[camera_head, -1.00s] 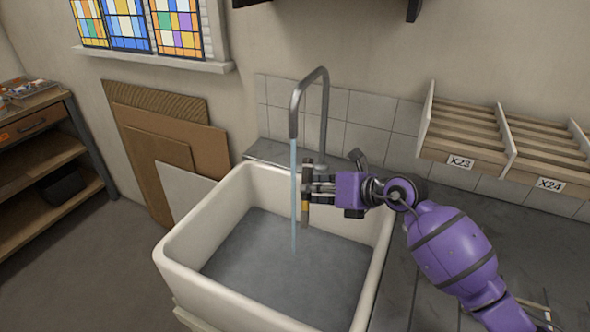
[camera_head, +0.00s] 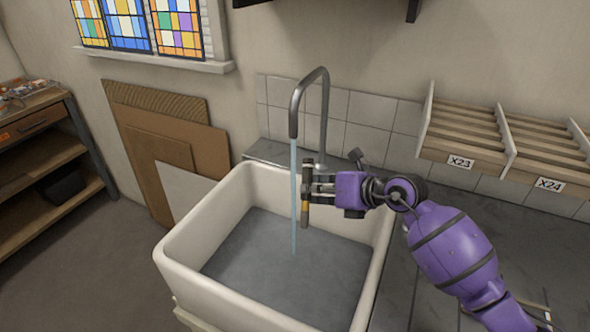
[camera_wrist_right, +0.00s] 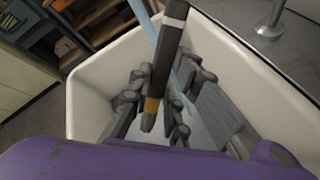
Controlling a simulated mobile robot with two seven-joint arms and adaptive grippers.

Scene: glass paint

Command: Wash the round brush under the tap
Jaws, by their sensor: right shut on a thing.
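The round brush (camera_head: 305,206) is upright in my right gripper (camera_head: 308,190), which is shut on it over the sink. In the right wrist view the brush (camera_wrist_right: 167,55) shows a dark handle with a pale band and a brass-coloured band near the fingers (camera_wrist_right: 150,108). The tap (camera_head: 325,112) arches over the sink from the back. A thin stream of water (camera_head: 293,190) runs from its spout into the sink. In the head view the brush is just right of the stream; I cannot tell if they touch. My left gripper is not in view.
The white sink (camera_head: 205,303) has thick raised walls around the gripper. A wooden rack (camera_head: 478,160) labelled X23 and X24 stands at the back right. Flat boards (camera_head: 170,150) lean on the wall at left, and a wooden shelf unit (camera_head: 50,160) stands further left.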

